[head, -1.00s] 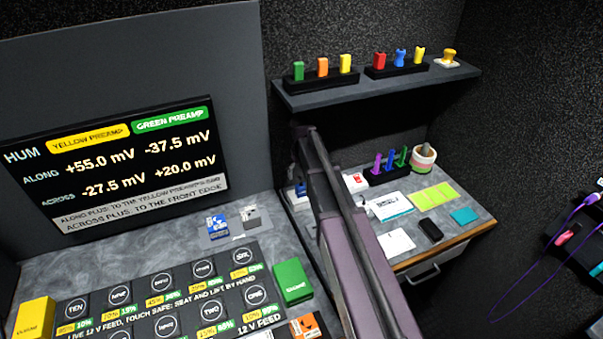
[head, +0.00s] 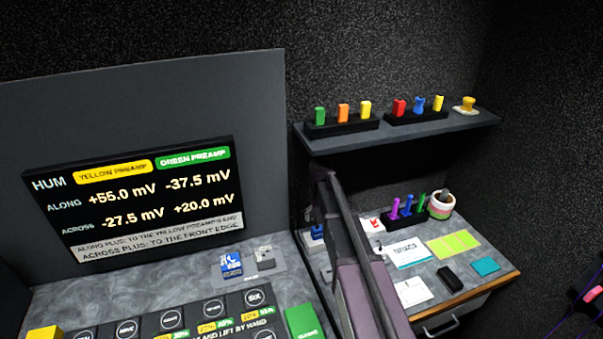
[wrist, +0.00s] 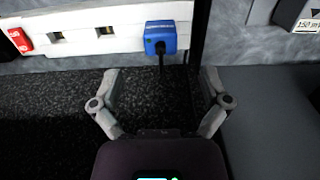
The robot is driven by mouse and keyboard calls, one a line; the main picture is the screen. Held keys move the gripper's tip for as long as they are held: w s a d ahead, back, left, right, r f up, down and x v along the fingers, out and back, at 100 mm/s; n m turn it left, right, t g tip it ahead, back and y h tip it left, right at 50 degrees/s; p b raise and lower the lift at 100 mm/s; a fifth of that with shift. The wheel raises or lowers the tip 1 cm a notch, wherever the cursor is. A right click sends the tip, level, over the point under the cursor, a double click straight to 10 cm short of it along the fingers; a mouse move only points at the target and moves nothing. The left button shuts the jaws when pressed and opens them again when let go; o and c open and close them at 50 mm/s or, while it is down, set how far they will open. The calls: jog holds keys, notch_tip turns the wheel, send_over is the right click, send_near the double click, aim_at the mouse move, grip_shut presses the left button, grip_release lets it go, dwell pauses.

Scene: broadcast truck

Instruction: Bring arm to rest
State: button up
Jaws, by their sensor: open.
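My gripper (wrist: 160,88) shows in the wrist view with its two grey fingers spread wide apart and nothing between them. Beyond the fingertips a blue plug (wrist: 161,38) with a dark cable sits in a white socket strip (wrist: 80,32). The fingers are apart from the plug. In the head view my arm rises in front of the bench and hides part of the desk; the gripper itself cannot be made out there.
A shelf (head: 400,137) with coloured pegs in black holders is on the back wall. The desk on the right holds a cup (head: 440,206), a black box (head: 454,278) and papers. A screen (head: 140,200) stands at left. A drawer (head: 440,322) is below the desk.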

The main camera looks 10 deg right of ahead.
jog(key=s+m, duration=0.2)
jog(key=s, duration=1.9)
jog(key=shift+s+d, duration=0.2)
jog(key=shift+s, duration=0.2)
